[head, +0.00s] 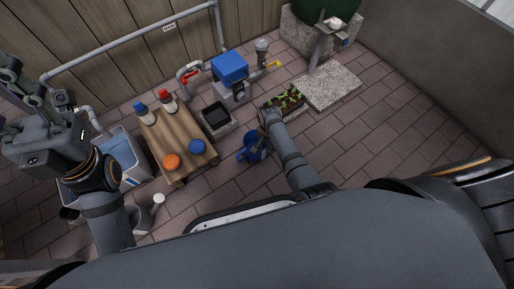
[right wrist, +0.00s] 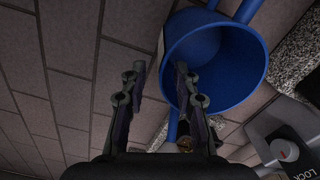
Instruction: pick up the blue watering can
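The blue watering can (head: 250,150) stands on the brick paving, right of the wooden table. In the right wrist view its round open top (right wrist: 232,62) fills the upper middle. My right gripper (right wrist: 160,72) is open, with nothing between its fingers that looks gripped. Its right finger overlaps the left part of the can's opening, and its left finger is over paving. I cannot tell whether they touch. In the head view my right gripper (head: 268,115) is beside the can, its fingers hard to make out. My left gripper (head: 14,82) is raised at the far left, away from the can.
The low wooden table (head: 178,137) holds bottles and an orange and a blue round item. A black tray (head: 216,116), a blue-topped device (head: 230,70) and a planter of seedlings (head: 288,99) stand behind the can. A blue-white bin (head: 127,158) is at left. Paving at right is clear.

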